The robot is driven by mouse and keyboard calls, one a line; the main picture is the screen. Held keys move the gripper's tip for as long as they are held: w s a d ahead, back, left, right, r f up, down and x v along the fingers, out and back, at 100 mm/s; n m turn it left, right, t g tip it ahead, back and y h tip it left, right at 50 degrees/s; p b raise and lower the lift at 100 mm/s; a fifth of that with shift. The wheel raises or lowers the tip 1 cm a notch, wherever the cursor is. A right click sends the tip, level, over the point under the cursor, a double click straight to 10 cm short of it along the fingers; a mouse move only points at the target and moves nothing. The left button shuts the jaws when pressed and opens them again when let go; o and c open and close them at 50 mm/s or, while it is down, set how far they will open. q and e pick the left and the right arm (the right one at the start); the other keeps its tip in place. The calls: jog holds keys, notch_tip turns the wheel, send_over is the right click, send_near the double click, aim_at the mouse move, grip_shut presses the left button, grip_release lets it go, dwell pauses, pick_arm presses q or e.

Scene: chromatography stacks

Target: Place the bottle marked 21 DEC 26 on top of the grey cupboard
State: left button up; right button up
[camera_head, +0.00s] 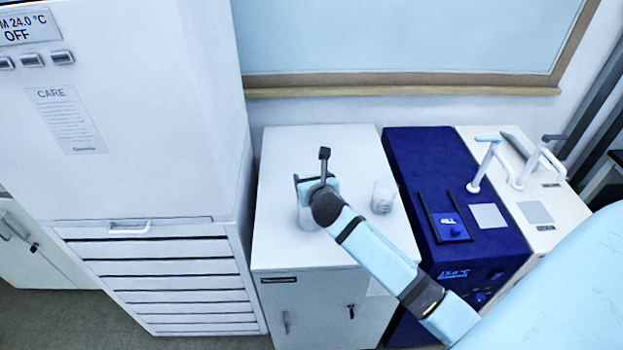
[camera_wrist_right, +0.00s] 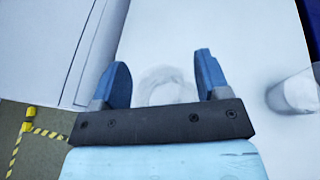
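The grey cupboard (camera_head: 285,150) stands in the middle of the head view, with a pale, flat top. A whitish, see-through bottle (camera_head: 307,220) stands on its top, partly hidden by my right gripper (camera_head: 314,190). In the right wrist view, the bottle's faint round outline (camera_wrist_right: 168,90) lies between the two blue fingers of the gripper (camera_wrist_right: 160,82), with gaps on both sides. The right gripper is open above it. A second clear bottle (camera_head: 383,197) stands to the right on the same top; it also shows in the right wrist view (camera_wrist_right: 298,92). No date is readable on either bottle. My left gripper is out of view.
A tall white cabinet (camera_head: 150,130) stands close on the left. A dark blue unit (camera_head: 420,160) and a white unit with taps (camera_head: 560,205) stand on the right. A framed window is behind. The cupboard's back and front-left top are clear.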

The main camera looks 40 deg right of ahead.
jog(key=shift+r, duration=0.1)
jog(key=v, duration=1.2)
jog(key=s+a+f+m+y, duration=0.2)
jog(key=s+a+f+m, duration=0.2)
jog(key=m, duration=0.5)
jog(key=s+a+f+m+g+y, duration=0.1)
jog(key=s+a+f+m+y, duration=0.2)
jog(key=s+f+m, duration=0.4)
jog(key=s+a+f+m+g+y, duration=0.1)
jog(key=s+a+f+m+y, duration=0.2)
jog(key=f+m, duration=0.6)
jog(key=s+a+m+b, duration=0.1)
jog(key=s+a+m, duration=0.1)
jog(key=a+m, duration=0.1)
jog(key=shift+s+m, duration=0.3)
jog(key=shift+m, duration=0.2)
